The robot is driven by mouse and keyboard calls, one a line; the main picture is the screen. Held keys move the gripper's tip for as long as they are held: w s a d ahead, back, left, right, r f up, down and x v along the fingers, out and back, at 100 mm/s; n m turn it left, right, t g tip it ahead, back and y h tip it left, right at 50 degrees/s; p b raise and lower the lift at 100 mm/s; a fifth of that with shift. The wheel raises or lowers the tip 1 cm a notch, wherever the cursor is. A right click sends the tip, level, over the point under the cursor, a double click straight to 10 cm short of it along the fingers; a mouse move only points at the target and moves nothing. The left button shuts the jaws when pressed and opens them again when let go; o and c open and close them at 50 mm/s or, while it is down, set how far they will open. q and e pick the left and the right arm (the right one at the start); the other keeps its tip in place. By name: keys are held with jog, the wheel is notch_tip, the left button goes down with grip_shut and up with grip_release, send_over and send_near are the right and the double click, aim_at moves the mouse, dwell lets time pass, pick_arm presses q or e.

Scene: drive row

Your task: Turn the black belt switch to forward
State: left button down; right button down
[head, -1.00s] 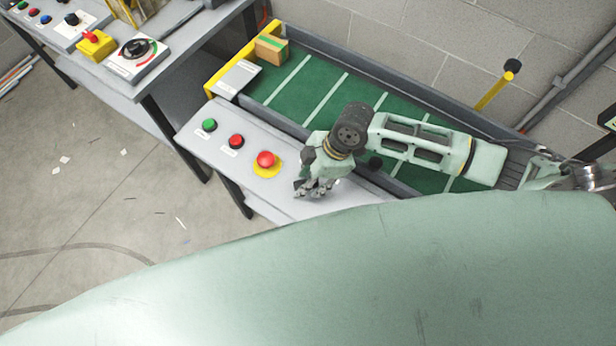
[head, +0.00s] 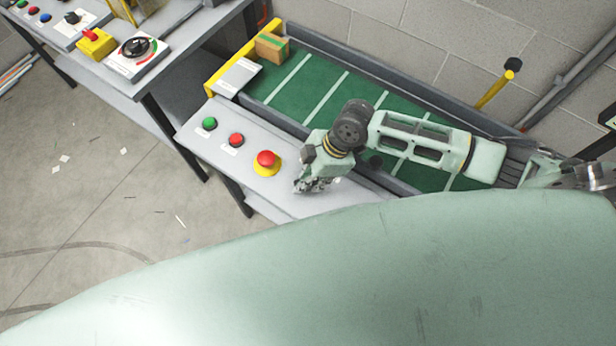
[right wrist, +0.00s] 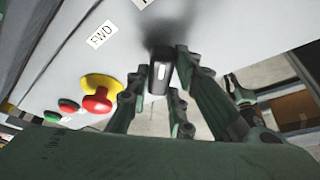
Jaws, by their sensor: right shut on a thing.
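The black belt switch (right wrist: 159,76) shows in the right wrist view, a dark knob with a white line on its face, on the light grey panel (right wrist: 70,62). A label reading FWD (right wrist: 102,34) is on the panel to its left. My right gripper (head: 312,187) is over the near right part of the panel in the head view. In the right wrist view its fingers (right wrist: 160,90) are shut on the switch, one on each side. The gripper hides the switch in the head view. My left gripper is not in view.
A red emergency button on a yellow base (head: 266,162), a red button (head: 236,140) and a green button (head: 209,124) line the panel. Behind is the green conveyor belt (head: 335,98) with a cardboard box (head: 271,47). Another control table stands at upper left.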

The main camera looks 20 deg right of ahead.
jog(key=shift+w, duration=0.1)
jog(key=shift+n+g+b, duration=0.4)
jog(key=shift+n+b, duration=0.15)
jog(key=shift+n, duration=0.55)
jog(key=n+g+b, duration=0.1)
jog(key=n, duration=0.2)
jog(key=n+g+b, duration=0.1)
jog(key=n+b, duration=0.1)
jog(key=n, duration=0.1)
jog(key=shift+w+a+h, duration=0.15)
jog(key=shift+w+h, duration=0.05)
jog(key=shift+h, duration=0.2)
jog(key=n+g+h+b, duration=0.1)
jog(key=n+b, duration=0.1)
jog(key=n, duration=0.3)
jog(key=shift+a+r+n+g+h+b, duration=0.1)
jog(key=shift+n+g+h+b, duration=0.3)
jog(key=shift+n, duration=0.7)
jog(key=shift+n+g+h+b, duration=0.2)
jog(key=shift+n+h+b, duration=0.4)
jog(key=shift+n, duration=0.5)
jog(key=c, duration=1.6)
grip_release()
jog(key=shift+o, duration=0.2)
